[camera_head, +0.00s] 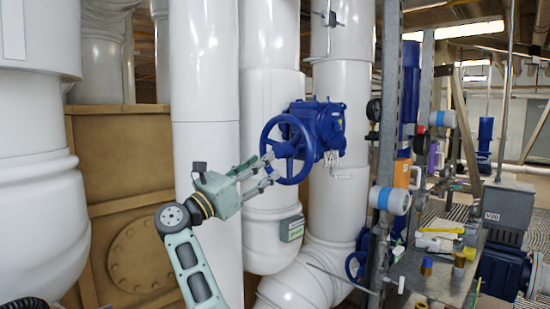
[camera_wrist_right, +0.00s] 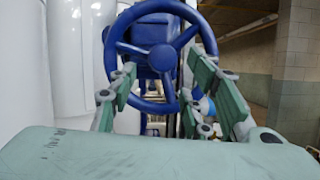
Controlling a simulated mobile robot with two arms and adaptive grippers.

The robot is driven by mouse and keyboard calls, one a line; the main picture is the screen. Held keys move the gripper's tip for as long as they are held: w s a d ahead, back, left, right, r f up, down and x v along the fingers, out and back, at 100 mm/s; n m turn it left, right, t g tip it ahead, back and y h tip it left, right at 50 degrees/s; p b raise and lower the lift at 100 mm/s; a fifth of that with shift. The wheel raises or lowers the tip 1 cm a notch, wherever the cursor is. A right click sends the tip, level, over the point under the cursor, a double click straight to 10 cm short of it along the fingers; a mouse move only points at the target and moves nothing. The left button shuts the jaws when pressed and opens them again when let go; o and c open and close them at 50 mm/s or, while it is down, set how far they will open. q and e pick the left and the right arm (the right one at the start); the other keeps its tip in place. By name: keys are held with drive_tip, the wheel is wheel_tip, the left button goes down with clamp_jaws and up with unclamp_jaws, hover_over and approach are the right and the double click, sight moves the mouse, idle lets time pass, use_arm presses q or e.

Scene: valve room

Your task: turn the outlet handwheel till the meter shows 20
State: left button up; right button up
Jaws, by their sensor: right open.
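The blue handwheel (camera_head: 284,150) stands upright on a blue valve actuator (camera_head: 326,122) in front of the white pipes; I take it for the outlet handwheel. It also shows in the right wrist view (camera_wrist_right: 162,58), with spokes and hub facing me. My right gripper (camera_head: 270,168) is open at the near side of the wheel. In the right wrist view its fingers (camera_wrist_right: 160,88) are spread, one on each side of the wheel's lower part; contact cannot be told. A dark round gauge (camera_head: 373,110) is beside the post, but no reading is legible. My left gripper is out of view.
Thick white pipes (camera_head: 205,75) stand close behind and beside the wheel. A metal post (camera_head: 390,90) rises to its right. A blue-and-white instrument (camera_head: 395,201) and a cluttered metal shelf (camera_head: 420,265) are further right. A grey-green tag box (camera_head: 291,228) hangs below the wheel.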

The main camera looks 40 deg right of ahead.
sight(276, 154)
drive_tip(key=p+x, duration=0.1)
drive_tip(key=x, duration=0.5)
drive_tip(key=shift+d+r+p, duration=0.1)
drive_tip(key=shift+d+p, duration=0.1)
drive_tip(key=shift+p, duration=0.15)
drive_tip(key=shift+c, duration=0.2)
clamp_jaws()
